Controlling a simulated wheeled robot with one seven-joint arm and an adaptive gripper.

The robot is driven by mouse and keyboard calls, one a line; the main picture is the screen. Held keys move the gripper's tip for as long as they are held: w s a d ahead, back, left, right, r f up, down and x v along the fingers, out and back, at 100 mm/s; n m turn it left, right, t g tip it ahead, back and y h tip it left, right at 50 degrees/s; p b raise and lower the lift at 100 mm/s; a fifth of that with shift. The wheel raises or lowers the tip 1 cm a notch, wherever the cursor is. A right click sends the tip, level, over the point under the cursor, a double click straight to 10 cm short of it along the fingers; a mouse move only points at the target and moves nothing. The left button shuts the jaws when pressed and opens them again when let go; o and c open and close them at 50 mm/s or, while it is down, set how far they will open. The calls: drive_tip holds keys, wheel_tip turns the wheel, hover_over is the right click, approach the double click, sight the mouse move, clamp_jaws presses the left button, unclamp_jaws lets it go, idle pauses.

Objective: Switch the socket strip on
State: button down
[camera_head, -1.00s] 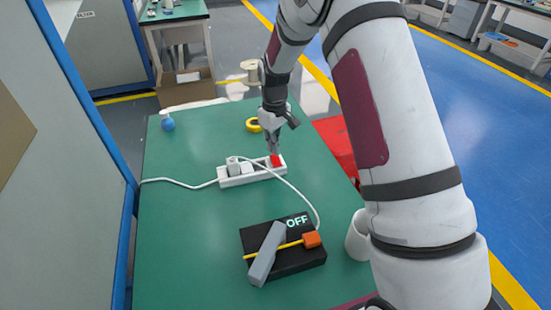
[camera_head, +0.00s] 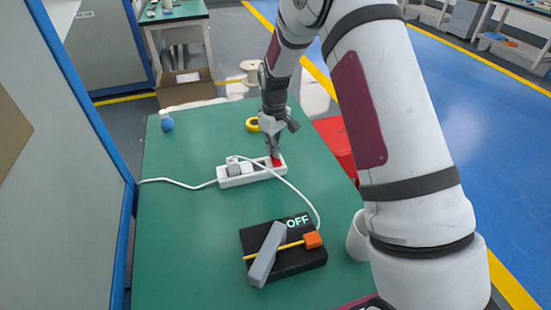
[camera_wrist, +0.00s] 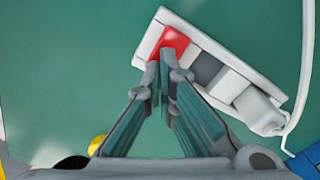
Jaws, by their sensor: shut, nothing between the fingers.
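The white socket strip (camera_head: 250,176) lies on the green table, with a plug (camera_head: 235,167) and white cable at its left half. Its red switch (camera_head: 276,162) is at the right end; it also shows in the wrist view (camera_wrist: 174,41). My gripper (camera_head: 275,155) points down with shut, empty fingers. In the wrist view the fingertips (camera_wrist: 162,60) overlap the lower edge of the red switch. I cannot tell whether they touch it. The black device (camera_head: 300,262) in front shows "OFF" (camera_head: 298,222) on top.
A grey lever-like block (camera_head: 264,257), a yellow rod and an orange block (camera_head: 313,240) lie on the black device. A white cup (camera_head: 358,238) stands to its right. A yellow roll (camera_head: 253,125) and a blue bottle (camera_head: 166,121) are farther back.

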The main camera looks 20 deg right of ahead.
drive_tip(key=shift+f, duration=0.45)
idle(0.3)
drive_tip(key=shift+r+p, duration=0.95)
drive_tip(key=shift+r, duration=2.6)
